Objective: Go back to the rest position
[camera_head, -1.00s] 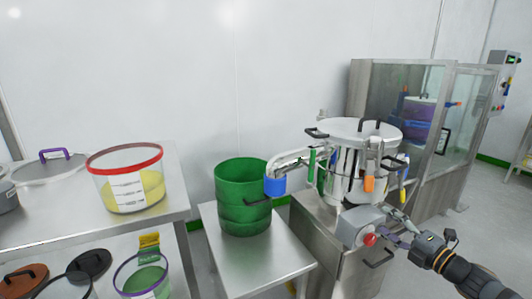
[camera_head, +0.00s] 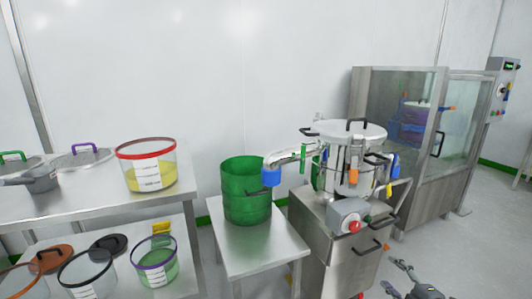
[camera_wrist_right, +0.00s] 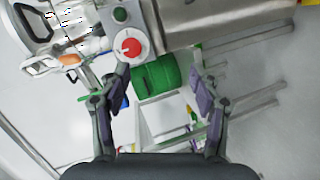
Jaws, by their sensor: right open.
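My right gripper (camera_head: 402,277) is low at the right of the head view, in front of the steel machine and apart from it. In the right wrist view its two fingers (camera_wrist_right: 160,90) are spread wide with nothing between them. The machine (camera_head: 345,165) has a lidded steel vessel and a control box with a red knob (camera_head: 355,226). The red knob also shows in the wrist view (camera_wrist_right: 131,47), beyond the fingers. My left gripper is not in view.
A green bin (camera_head: 246,190) stands on a small steel table (camera_head: 262,255). A red-rimmed tub (camera_head: 147,166) and lids sit on the left shelf table (camera_head: 95,205). A glass-walled cabinet (camera_head: 415,140) stands behind right.

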